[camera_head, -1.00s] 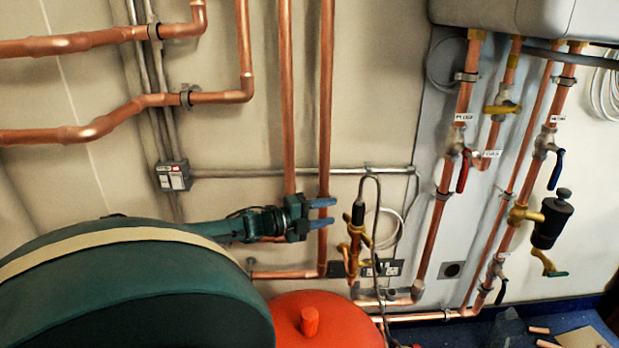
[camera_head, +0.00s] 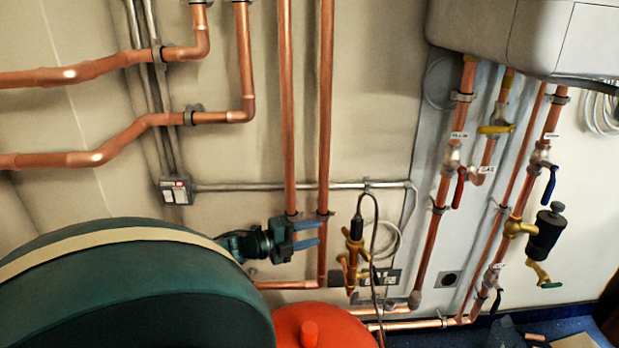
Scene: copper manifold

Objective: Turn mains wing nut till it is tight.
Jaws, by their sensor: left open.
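I cannot clearly pick out the mains wing nut. A brass tap with a green handle (camera_head: 541,274) hangs at the right, below a black cylinder (camera_head: 548,230) on a brass fitting (camera_head: 518,228). A small white label (camera_head: 498,266) sits near them on the right-hand pipe; its text is too small to read surely. My left gripper (camera_head: 318,234) is open and empty. Its two blue fingers point right, across the front of a vertical copper pipe (camera_head: 325,120), well left of the labelled pipes. My right gripper is out of view.
A brass assembly with a black cable (camera_head: 355,250) stands just right of my left gripper. A red vessel (camera_head: 335,328) is below it. A grey boiler casing (camera_head: 545,35) overhangs the pipes at the upper right. A red lever (camera_head: 459,188) and blue lever (camera_head: 549,185) stick out.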

